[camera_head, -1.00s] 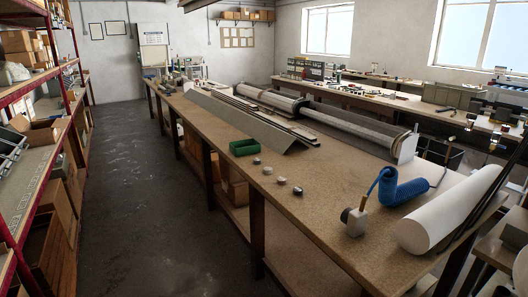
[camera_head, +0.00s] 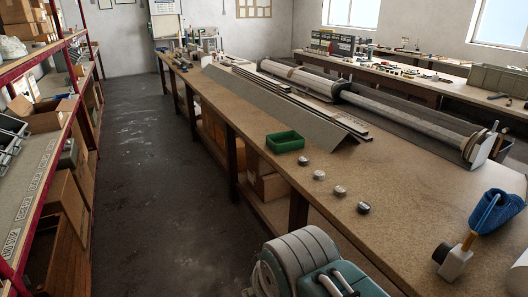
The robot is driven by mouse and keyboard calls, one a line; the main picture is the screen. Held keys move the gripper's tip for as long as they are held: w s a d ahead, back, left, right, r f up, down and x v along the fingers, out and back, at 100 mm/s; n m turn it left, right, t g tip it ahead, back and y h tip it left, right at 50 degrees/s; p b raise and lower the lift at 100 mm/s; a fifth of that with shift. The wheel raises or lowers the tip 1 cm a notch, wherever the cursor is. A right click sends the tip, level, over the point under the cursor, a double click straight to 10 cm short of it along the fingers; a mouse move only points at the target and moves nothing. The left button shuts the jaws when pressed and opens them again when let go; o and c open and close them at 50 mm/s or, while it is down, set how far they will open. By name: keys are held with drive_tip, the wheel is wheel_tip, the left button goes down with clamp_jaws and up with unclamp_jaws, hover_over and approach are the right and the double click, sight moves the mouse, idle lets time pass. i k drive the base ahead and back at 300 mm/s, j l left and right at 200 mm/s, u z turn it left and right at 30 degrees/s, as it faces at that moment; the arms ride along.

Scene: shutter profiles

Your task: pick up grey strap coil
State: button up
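Several small round coils lie in a slanting row near the left edge of the long workbench (camera_head: 420,180). The farthest coil (camera_head: 303,160) is grey-brown, and a paler coil (camera_head: 319,175) lies just nearer. A grey and teal rounded body, apparently part of my arm, shows at the bottom edge. My gripper's fingers are not in view.
A green tray (camera_head: 286,141) stands beyond the coils. Long shutter profiles (camera_head: 285,105) and a roller tube (camera_head: 405,120) lie farther back. A red-framed shelf (camera_head: 50,150) stands left of the clear aisle floor (camera_head: 135,170).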

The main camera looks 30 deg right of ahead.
sight(302, 161)
drive_tip(key=i+z, duration=0.2)
drive_tip(key=i, duration=0.25)
drive_tip(key=i+j+z, duration=0.2)
drive_tip(key=i, duration=0.25)
drive_tip(key=i+j+z, duration=0.2)
drive_tip(key=i, duration=0.2)
drive_tip(key=i+z, duration=0.4)
drive_tip(key=i+j+z, duration=0.2)
drive_tip(key=z, duration=0.2)
drive_tip(key=i+j+z, duration=0.4)
drive_tip(key=k+l, duration=0.05)
drive_tip(key=l, duration=0.05)
